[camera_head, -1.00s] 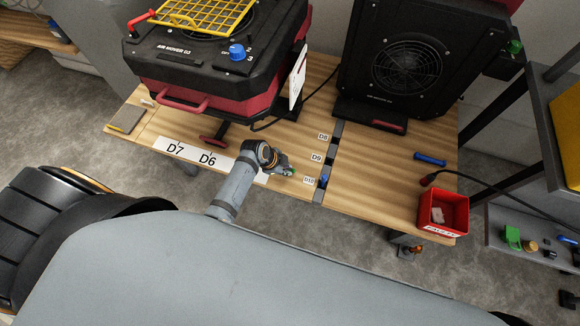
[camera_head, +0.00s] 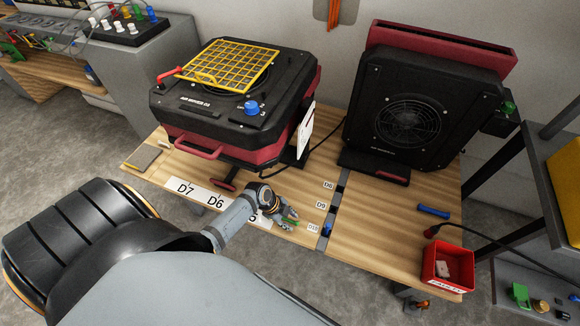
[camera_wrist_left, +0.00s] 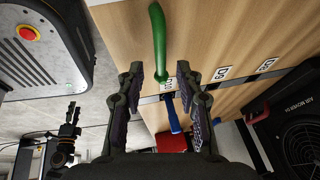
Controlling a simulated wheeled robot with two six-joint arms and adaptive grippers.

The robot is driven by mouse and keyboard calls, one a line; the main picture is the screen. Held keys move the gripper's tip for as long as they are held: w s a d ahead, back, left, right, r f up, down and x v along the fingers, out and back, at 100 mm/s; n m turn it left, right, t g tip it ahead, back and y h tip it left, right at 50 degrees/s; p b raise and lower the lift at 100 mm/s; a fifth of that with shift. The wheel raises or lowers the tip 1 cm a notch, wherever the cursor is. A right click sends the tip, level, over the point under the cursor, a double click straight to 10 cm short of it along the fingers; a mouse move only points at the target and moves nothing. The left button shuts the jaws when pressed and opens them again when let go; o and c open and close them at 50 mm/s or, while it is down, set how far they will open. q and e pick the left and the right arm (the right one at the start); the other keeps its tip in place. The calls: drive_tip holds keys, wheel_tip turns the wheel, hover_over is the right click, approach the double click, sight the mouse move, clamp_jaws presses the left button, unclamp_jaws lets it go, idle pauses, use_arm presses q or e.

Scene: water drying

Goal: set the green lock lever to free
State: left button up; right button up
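The green lock lever (camera_wrist_left: 158,45) is a curved green handle at the table's front edge. In the left wrist view its bar runs down from the top, with its lower end between the fingertips. In the head view only a small green part (camera_head: 290,213) shows beside the gripper. My left gripper (camera_wrist_left: 160,74) is open around that end, with gaps visible on both sides. In the head view the left gripper (camera_head: 291,220) is small and over the front edge by the D10 label. A dark arm end, apparently my right gripper (camera_wrist_left: 69,122), shows at lower left in the wrist view; its fingers are unclear.
A blue lever (camera_wrist_left: 173,115) is just beyond the fingers, also in the head view (camera_head: 327,229). A red bin (camera_head: 447,267) and a loose blue piece (camera_head: 433,211) lie to the right. Two air movers (camera_head: 232,100) (camera_head: 425,110) stand behind on the wooden table (camera_head: 375,215).

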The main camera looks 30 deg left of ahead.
use_arm(q)
drive_tip(key=v, duration=1.2)
